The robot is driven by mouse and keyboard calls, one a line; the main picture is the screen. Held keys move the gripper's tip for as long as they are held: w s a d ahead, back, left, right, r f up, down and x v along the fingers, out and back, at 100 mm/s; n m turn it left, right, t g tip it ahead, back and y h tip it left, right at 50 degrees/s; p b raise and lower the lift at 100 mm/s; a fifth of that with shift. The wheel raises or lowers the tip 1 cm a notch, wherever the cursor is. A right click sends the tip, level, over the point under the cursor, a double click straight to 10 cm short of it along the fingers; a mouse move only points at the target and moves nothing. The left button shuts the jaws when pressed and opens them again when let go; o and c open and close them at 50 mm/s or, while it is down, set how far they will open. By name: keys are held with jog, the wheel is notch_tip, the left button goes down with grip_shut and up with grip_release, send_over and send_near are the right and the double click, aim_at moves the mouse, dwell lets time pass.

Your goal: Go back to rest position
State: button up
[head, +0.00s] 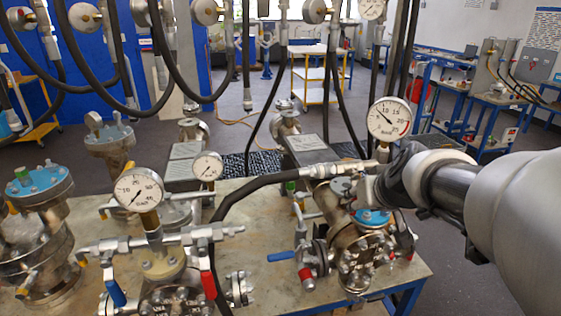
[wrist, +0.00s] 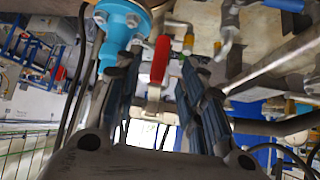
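My arm reaches in from the right in the head view. My gripper (head: 368,190) is at the upper part of the right flanged vessel (head: 358,250), by its blue top (head: 372,217). Its fingertips are hard to make out there. In the wrist view my gripper (wrist: 158,68) shows two dark ribbed fingers standing apart, with nothing visibly held. A red valve handle (wrist: 160,60) shows in the gap between them, seemingly clear of both fingers. A blue flanged fitting (wrist: 122,18) is close by the left finger.
A pressure gauge (head: 390,119) stands just behind my gripper. A black hose (head: 270,183) runs leftward from the vessel. A second gauge (head: 138,190) and valves crowd the front left of the bench (head: 415,272). Hoses hang above. Floor (head: 460,230) behind my arm is open.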

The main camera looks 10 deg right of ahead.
jog(key=shift+v, duration=0.85)
jog(key=shift+a, duration=0.1)
jog(key=s+a+f+n+g+y, duration=0.1)
jog(key=s+a+f+g, duration=0.1)
jog(key=s+a, duration=0.5)
jog(key=s+a+f+n+g, duration=0.1)
jog(key=s+a+f, duration=0.3)
jog(key=s+a, duration=0.4)
jog(key=s+g, duration=0.1)
jog(key=s, duration=0.6)
jog(key=shift+a+f+y, duration=0.2)
jog(key=shift+a+y, duration=0.05)
jog(key=shift+y, duration=0.15)
jog(key=shift+w, duration=0.1)
jog(key=shift+c, duration=0.4)
